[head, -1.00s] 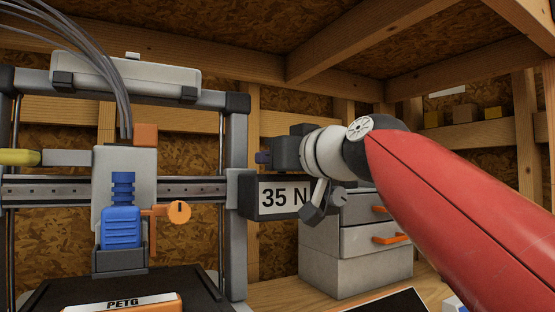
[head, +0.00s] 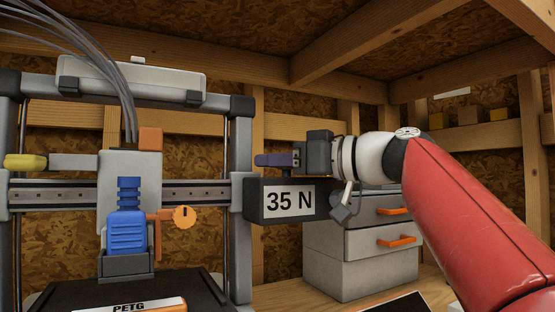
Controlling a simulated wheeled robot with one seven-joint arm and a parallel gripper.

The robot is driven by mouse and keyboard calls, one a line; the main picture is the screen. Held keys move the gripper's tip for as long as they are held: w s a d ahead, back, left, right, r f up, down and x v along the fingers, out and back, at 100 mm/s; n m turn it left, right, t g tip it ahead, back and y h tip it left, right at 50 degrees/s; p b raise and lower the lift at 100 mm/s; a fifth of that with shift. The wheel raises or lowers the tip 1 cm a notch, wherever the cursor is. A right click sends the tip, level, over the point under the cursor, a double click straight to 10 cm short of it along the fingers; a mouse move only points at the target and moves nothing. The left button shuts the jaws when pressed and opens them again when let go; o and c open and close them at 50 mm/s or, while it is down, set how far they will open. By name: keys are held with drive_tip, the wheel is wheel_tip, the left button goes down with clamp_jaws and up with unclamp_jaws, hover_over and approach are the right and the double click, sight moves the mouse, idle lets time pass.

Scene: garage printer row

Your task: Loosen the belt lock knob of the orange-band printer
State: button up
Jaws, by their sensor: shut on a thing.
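The printer frame (head: 241,190) with an orange-edged PETG label (head: 130,306) fills the left of the head view. At its right end sits a dark box with a white "35 N" label (head: 290,202). My gripper (head: 295,157) reaches in from the right and is shut on the knob's right end. The fingertips are small and dark, so the exact contact is hard to see.
A blue part (head: 128,228) and an orange knob (head: 184,217) are on the print head. A grey drawer cabinet (head: 362,250) with orange handles stands behind and below my wrist. A yellow knob (head: 25,161) is at far left. Wooden beams run overhead.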

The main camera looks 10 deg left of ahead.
idle(0.3)
drive_tip(key=o, duration=1)
drive_tip(key=b+v, duration=0.1)
drive_tip(key=v, duration=0.6)
drive_tip(key=shift+d, duration=0.4)
drive_tip(key=shift+c, duration=0.2)
